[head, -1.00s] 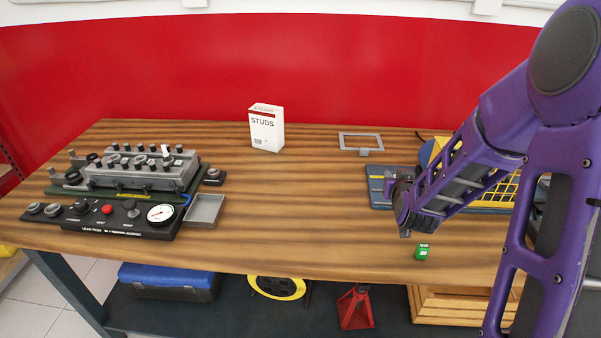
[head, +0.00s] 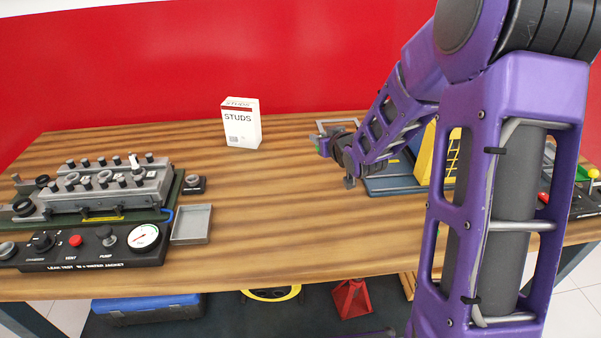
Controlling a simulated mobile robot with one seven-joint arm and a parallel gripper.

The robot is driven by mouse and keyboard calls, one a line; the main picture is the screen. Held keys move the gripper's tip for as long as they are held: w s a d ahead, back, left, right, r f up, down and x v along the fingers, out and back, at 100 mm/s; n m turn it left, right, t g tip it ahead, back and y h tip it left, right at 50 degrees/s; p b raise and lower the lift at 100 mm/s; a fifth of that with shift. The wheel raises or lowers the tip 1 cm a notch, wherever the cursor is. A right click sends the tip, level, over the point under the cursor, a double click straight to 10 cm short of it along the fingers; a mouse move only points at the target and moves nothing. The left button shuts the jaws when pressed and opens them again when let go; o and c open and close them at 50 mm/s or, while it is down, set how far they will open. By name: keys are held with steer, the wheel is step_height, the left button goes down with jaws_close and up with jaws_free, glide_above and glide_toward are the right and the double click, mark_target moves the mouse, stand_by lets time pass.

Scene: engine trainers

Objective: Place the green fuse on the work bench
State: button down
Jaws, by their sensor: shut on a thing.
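My gripper (head: 323,146) is above the back middle of the work bench (head: 270,230), pointing left and seen from the side. It is shut on a small green thing, which I take for the green fuse (head: 318,147). Only a sliver of green shows at the fingertips, and the rest is hidden by the gripper. The bench has a striped brown wooden top. The height of the gripper above it is hard to tell.
A white STUDS box (head: 241,124) stands left of my gripper. A leak-test unit (head: 88,245) with a grey tray (head: 191,224) is at the left. A blue-grey base (head: 388,182) lies behind my arm. The bench's middle front is clear.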

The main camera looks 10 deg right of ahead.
mark_target(320, 181)
steer(key=shift+w+f+n+y+b, duration=0.3)
steer(key=shift+w+n+y+b, duration=0.2)
steer(key=shift+w+n+y, duration=0.15)
steer(key=shift+d+f+n+g+y+b, duration=0.2)
steer(key=shift+d+n+g+y+b, duration=0.1)
steer(key=shift+y, duration=0.15)
step_height(320, 181, down, 10)
steer(key=b, duration=0.2)
steer(key=shift+b, duration=0.4)
steer(key=shift+f, duration=0.2)
steer(key=c, duration=0.7)
jaws_free()
steer(key=shift+c, duration=0.2)
steer(key=shift+r, duration=0.1)
